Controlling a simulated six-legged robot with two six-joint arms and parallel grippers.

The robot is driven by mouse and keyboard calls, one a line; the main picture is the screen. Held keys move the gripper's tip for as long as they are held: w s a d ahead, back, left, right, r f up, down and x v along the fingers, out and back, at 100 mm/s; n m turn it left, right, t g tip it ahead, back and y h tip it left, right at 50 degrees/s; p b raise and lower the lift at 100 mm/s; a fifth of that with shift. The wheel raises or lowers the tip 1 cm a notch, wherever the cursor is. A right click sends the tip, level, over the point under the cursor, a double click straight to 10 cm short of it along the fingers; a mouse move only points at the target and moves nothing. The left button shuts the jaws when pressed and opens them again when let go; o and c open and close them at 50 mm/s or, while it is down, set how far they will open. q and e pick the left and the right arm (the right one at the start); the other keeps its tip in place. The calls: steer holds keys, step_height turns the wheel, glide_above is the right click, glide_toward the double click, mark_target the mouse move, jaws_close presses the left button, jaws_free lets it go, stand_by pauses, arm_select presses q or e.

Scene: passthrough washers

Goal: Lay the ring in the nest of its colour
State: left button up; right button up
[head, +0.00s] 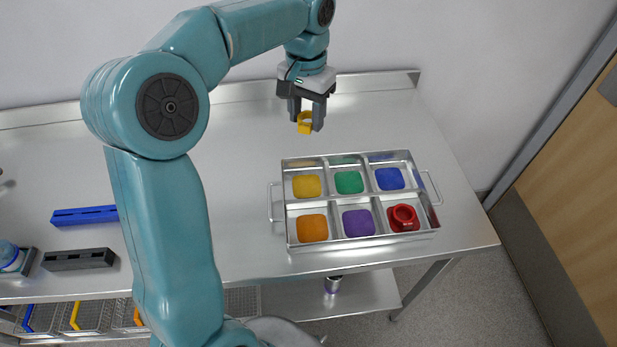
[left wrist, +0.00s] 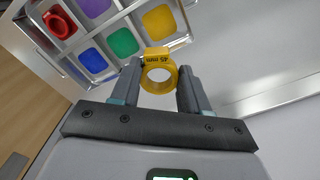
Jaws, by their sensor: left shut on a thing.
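My left gripper (head: 305,118) is shut on a yellow ring (head: 305,122) and holds it in the air above the table, behind the tray. In the left wrist view the ring (left wrist: 158,74) sits between the two fingers (left wrist: 160,85), with "45 mm" printed on its tab. The metal tray (head: 275,205) has six compartments with coloured nests. The yellow nest (head: 307,186) is at the back left of the tray and is empty; it also shows in the left wrist view (left wrist: 159,22). My right gripper is not in view.
Green (head: 348,182), blue (head: 389,179), orange (head: 312,228) and purple (head: 358,223) nests are empty. A red ring (head: 403,218) lies in the front right compartment. A blue bar (head: 84,216) and a dark block (head: 78,260) lie at the left. The table behind the tray is clear.

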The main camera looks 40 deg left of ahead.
arm_select(q)
glide_above(306, 186)
steer(key=f, duration=1.4)
steer(key=shift+s+d+f, duration=0.1)
steer(key=shift+s+f, duration=0.1)
steer(key=shift+f, duration=0.4)
steer(key=f, duration=0.3)
steer(key=shift+w+f, duration=0.2)
steer(key=shift+f, duration=0.15)
steer(key=shift+s+f, duration=0.1)
steer(key=shift+f, duration=0.3)
